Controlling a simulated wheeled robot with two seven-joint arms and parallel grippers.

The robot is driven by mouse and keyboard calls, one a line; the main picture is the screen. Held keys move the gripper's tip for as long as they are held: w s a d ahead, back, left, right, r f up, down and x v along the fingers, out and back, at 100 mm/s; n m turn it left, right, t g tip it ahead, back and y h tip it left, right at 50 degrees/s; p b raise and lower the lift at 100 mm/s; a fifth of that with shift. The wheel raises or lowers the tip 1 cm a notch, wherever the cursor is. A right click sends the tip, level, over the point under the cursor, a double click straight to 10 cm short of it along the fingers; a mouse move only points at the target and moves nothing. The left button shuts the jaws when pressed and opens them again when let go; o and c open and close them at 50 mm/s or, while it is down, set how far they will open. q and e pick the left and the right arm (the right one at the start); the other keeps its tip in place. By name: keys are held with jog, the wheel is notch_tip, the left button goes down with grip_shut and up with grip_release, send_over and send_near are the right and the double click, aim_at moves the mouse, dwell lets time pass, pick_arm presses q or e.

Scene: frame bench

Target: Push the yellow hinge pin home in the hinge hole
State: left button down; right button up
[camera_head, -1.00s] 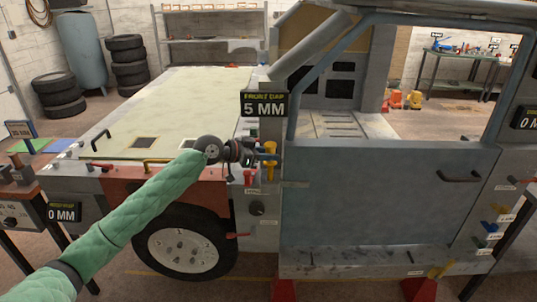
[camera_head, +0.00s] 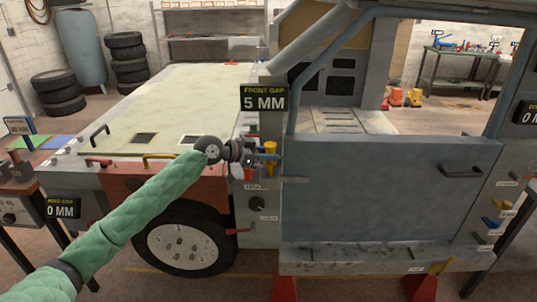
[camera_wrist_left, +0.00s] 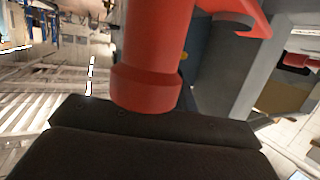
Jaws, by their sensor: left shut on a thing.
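The yellow hinge pin (camera_head: 270,152) stands upright at the hinge, between the front body panel and the blue door (camera_head: 375,205). My left gripper (camera_head: 257,160) is just left of the pin. The gap between them is too small to judge in the head view. In the left wrist view a red cylindrical part (camera_wrist_left: 152,60) with a thick rim stands against the black jaw pad (camera_wrist_left: 150,145), and the gripper appears shut on it. A red bit (camera_head: 248,173) also shows below the gripper in the head view. The hinge hole is hidden. My right gripper is out of view.
A sign (camera_head: 263,97) above the hinge reads "FRONT GAP 5 MM". A black knob (camera_head: 257,204) is on the panel below. The pale hood (camera_head: 190,105) and front wheel (camera_head: 180,245) lie left. Red stands (camera_head: 420,288) are under the door sill.

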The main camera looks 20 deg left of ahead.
pick_arm(q)
jog(key=shift+f+b, duration=0.5)
jog(key=shift+f, duration=0.3)
jog(key=c, duration=1.1)
grip_release()
jog(key=shift+o, duration=0.2)
jog(key=shift+s+a, duration=0.25)
jog(key=shift+a, duration=0.05)
jog(key=b+v, duration=0.2)
jog(key=v, duration=0.3)
jog(key=shift+s+a+r, duration=0.15)
jog(key=shift+s+a, duration=0.05)
jog(key=shift+a, duration=0.1)
jog(key=shift+s+a+r+b, duration=0.35)
jog(key=shift+s+a+b, duration=0.05)
jog(key=shift+a, duration=0.05)
